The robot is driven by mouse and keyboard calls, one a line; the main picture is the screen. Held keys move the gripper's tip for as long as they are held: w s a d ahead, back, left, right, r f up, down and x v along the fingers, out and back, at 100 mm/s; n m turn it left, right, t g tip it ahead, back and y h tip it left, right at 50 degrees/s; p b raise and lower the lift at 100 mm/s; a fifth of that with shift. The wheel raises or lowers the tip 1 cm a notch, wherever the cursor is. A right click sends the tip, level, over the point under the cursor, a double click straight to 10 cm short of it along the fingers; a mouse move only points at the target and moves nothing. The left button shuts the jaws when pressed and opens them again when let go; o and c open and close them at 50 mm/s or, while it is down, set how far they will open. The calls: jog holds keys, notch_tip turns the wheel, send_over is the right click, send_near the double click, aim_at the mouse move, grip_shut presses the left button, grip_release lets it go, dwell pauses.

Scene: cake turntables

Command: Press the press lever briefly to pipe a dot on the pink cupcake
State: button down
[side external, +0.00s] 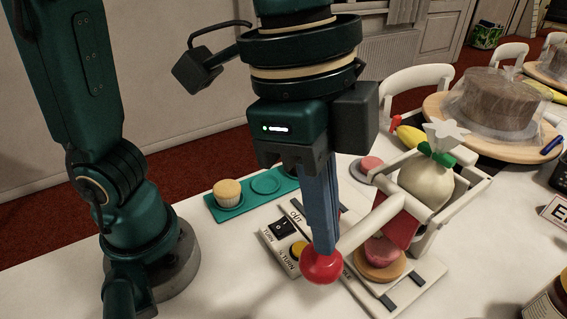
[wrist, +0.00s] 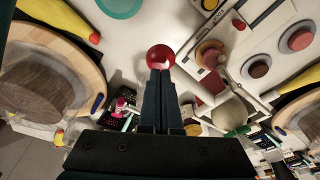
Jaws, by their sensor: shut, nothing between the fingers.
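The white press lever (side external: 371,226) slopes down to a red ball knob (side external: 322,267) in the side view; the knob also shows in the wrist view (wrist: 161,56). My gripper (side external: 325,248) is shut and empty, pointing down with its blue fingertips at the top of the knob. The tips meet the knob in both views, but I cannot tell whether they press on it. The pink cupcake (side external: 381,250) sits on a small tan disc (side external: 379,269) below the piping bag (side external: 428,182), partly hidden by the press. Its top is too obscured to show a dot.
A switch panel (side external: 284,228) lies left of the lever. A teal tray (side external: 230,212) holds a plain cupcake (side external: 227,193). Another pink cupcake (side external: 371,163) stands behind the press. A wrapped cake (side external: 495,102) on a wooden turntable stands at the back right.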

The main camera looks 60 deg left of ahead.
aim_at(320, 257)
jog(key=shift+x, duration=1.05)
jog(key=shift+s+a+f, duration=0.1)
jog(key=shift+a, duration=0.1)
jog(key=shift+a+x, duration=0.1)
jog(key=shift+x, duration=0.6)
jog(key=shift+a+x, duration=0.15)
jog(key=shift+x, duration=0.6)
jog(key=shift+s+f, duration=0.1)
jog(key=shift+s, duration=0.1)
jog(key=shift+w+d+v, duration=0.15)
jog(key=shift+d+v, duration=0.1)
jog(key=shift+v, duration=1.25)
jog(key=shift+w+d+v, duration=0.15)
jog(key=shift+d+v, duration=0.1)
jog(key=shift+v, duration=1.2)
jog(key=shift+w+d+v, duration=0.15)
jog(key=shift+d+v, duration=0.1)
jog(key=shift+v, duration=1.25)
